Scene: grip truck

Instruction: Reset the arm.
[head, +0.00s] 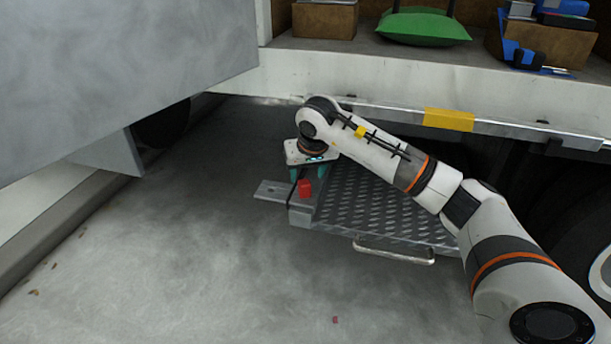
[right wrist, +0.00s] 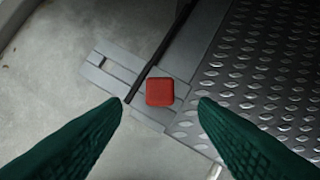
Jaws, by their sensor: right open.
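My right arm reaches in from the lower right in the head view. My right gripper (head: 308,174) points down at the left end of a tread-plate step under the truck bed. My left gripper is not in view.
The tread-plate step (head: 375,205) has a metal handle (head: 394,251) at its front. The truck bed above carries a green bag (head: 423,27), a cardboard box (head: 325,19) and blue tools (head: 523,55). A grey panel (head: 110,65) hangs at upper left.

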